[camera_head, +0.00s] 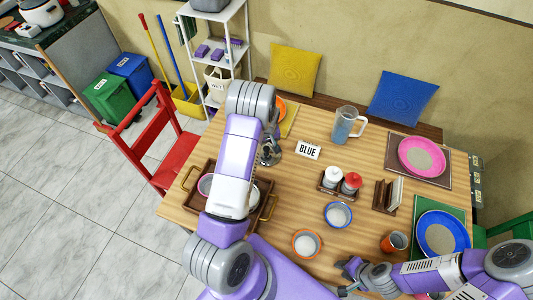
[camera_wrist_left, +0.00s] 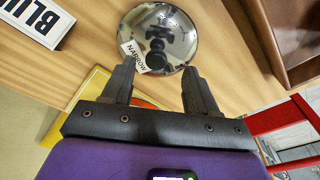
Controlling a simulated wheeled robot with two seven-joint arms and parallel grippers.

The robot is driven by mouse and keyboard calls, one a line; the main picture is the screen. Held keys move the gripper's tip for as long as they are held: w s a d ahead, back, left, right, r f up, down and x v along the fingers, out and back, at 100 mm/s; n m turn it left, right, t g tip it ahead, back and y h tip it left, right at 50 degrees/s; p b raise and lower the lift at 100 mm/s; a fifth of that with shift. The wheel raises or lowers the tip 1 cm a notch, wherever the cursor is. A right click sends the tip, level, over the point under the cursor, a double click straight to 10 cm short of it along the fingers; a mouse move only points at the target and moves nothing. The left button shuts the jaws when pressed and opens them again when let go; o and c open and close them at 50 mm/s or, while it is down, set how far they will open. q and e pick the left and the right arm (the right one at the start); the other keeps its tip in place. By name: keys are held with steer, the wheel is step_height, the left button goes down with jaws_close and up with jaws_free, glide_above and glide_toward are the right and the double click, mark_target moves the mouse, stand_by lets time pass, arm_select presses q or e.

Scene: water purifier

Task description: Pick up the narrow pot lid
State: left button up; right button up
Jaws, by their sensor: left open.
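The narrow pot lid is a round, shiny metal lid (camera_wrist_left: 178,28) with a dark knob and a white tag reading NARROW. In the left wrist view it lies on the wooden table just past the fingertips. My left gripper (camera_wrist_left: 156,72) is open, with its two fingers apart and the knob lined up between their tips. I cannot tell whether either finger touches the lid. In the head view my left arm reaches over the table and partly hides this spot. My right gripper (camera_head: 350,275) is low at the table's front edge, and its jaw opening is unclear.
A BLUE sign (camera_head: 308,150) and a water pitcher (camera_head: 346,126) stand right of my left gripper. A brown tray (camera_head: 188,186) with brass handles lies under my left arm. Bowls (camera_head: 338,215) and a condiment caddy (camera_head: 330,191) occupy the table's middle. A red chair (camera_head: 143,140) stands left.

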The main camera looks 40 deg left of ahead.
mark_target(266, 148)
arm_select(q)
steer(key=f, duration=0.2)
steer(key=w+f, duration=0.1)
steer(key=f, duration=0.1)
steer(key=shift+a, duration=0.25)
jaws_close()
